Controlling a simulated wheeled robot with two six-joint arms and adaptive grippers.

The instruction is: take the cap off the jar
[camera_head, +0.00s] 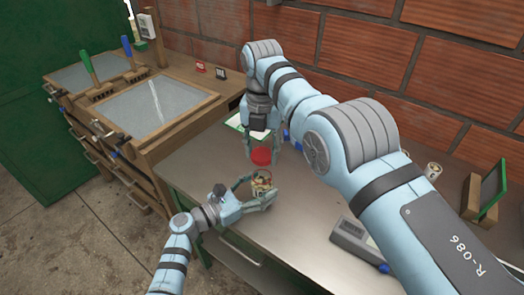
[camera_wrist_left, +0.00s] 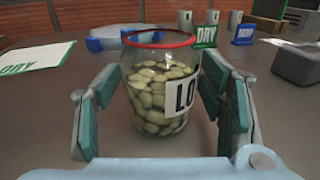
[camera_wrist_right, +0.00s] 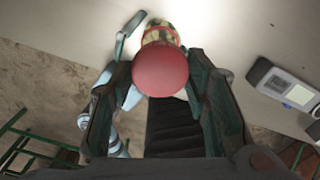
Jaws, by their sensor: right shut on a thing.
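The jar (camera_head: 262,184) stands upright on the metal table, a clear jar of pale, bean-like pieces. In the left wrist view the jar (camera_wrist_left: 150,100) has a red ring around its open mouth and a white label, partly hidden. My left gripper (camera_wrist_left: 160,95) has a finger on each side of the jar; I cannot tell whether the pads touch it. The red cap (camera_head: 261,156) is off the jar, above its mouth. My right gripper (camera_head: 262,145) points down, shut on the cap, which also shows in the right wrist view (camera_wrist_right: 160,72).
A grey device (camera_head: 355,240) with a display lies at the front right of the table. A can (camera_head: 433,170) and a green-screened stand (camera_head: 490,187) are farther right. Small red and dark signs stand at the back. Trays with brushes are at left.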

